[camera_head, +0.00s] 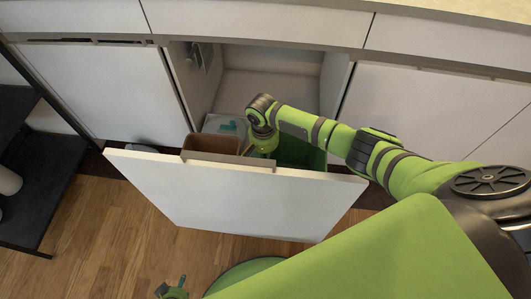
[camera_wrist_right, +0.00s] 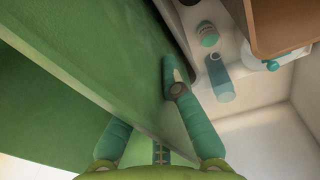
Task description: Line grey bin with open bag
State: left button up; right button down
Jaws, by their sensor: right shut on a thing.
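My right gripper (camera_head: 262,143) reaches down into the pulled-out cabinet drawer, between a brown bin and a green bin. In the right wrist view its fingers (camera_wrist_right: 150,125) are on either side of the edge of a green wall, shut on the green bin (camera_wrist_right: 90,60). The green bin also shows in the head view (camera_head: 300,153), right of the gripper and partly hidden by my arm.
The brown bin (camera_head: 212,143) stands left in the drawer behind the white front (camera_head: 235,195). The right wrist view shows a translucent blue bottle (camera_wrist_right: 219,80) and a green-capped container (camera_wrist_right: 207,36) beyond the fingers. A dark shelf (camera_head: 45,190) stands left.

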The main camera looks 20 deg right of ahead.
jog(key=shift+f+b, duration=0.6)
jog(key=shift+f, duration=0.55)
jog(key=shift+s+a+f+b, duration=0.3)
jog(key=shift+s+f+b, duration=0.05)
jog(key=shift+f+b, duration=0.1)
jog(key=c, duration=1.3)
grip_release()
jog(key=shift+c, duration=0.2)
jog(key=shift+a, duration=0.1)
jog(key=r, duration=0.8)
jog(key=shift+w+r, duration=0.1)
jog(key=shift+w, duration=0.1)
jog(key=shift+d+r, duration=0.2)
jog(key=shift+r, duration=0.1)
jog(key=shift+w+d+r, duration=0.1)
jog(key=shift+d+r, duration=0.05)
jog(key=shift+d, duration=0.1)
